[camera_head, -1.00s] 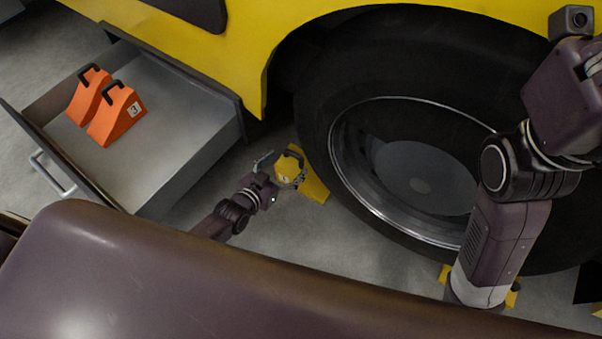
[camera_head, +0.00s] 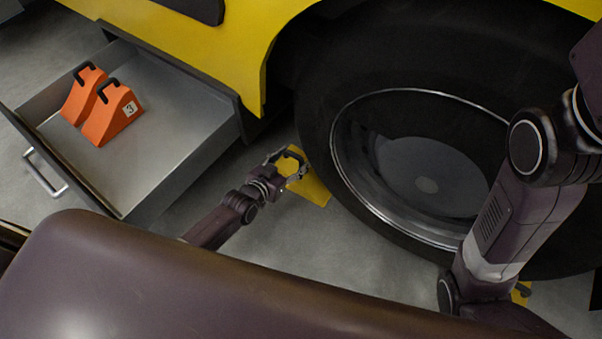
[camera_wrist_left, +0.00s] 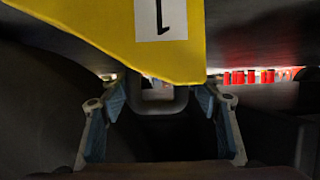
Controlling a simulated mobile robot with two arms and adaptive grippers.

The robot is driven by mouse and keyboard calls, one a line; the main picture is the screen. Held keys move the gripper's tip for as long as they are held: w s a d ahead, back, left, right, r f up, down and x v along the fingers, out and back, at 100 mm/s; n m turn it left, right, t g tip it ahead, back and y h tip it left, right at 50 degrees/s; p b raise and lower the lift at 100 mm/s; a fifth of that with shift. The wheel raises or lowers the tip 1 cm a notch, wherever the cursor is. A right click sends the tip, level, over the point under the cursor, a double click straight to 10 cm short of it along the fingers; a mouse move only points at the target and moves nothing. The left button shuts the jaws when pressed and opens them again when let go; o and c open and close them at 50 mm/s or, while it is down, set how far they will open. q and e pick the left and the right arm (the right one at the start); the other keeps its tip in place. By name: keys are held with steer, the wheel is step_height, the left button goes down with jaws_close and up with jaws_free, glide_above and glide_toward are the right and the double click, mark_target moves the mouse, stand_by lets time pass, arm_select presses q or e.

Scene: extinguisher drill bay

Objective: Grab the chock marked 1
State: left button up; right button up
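The yellow chock marked 1 (camera_head: 314,190) stands on the floor against the left side of the big tyre. In the left wrist view its yellow face with the "1" label (camera_wrist_left: 165,22) fills the top middle, and its dark handle loop (camera_wrist_left: 156,108) hangs below. My left gripper (camera_head: 288,161) is at this chock's handle. In the left wrist view its fingers (camera_wrist_left: 160,98) are spread, one on each side of the handle, with gaps showing, so it is open. My right gripper is out of view; only right arm links show at the right.
An open grey drawer (camera_head: 165,160) at left holds two orange chocks, one marked 3 (camera_head: 118,116) and one behind it (camera_head: 77,102). The tyre (camera_head: 322,110) and yellow vehicle body (camera_head: 230,40) are close. Another yellow piece (camera_head: 521,292) shows at lower right.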

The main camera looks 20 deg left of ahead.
arm_select(q)
jaws_close()
steer(key=shift+w+r, duration=0.1)
steer(key=shift+r, duration=0.05)
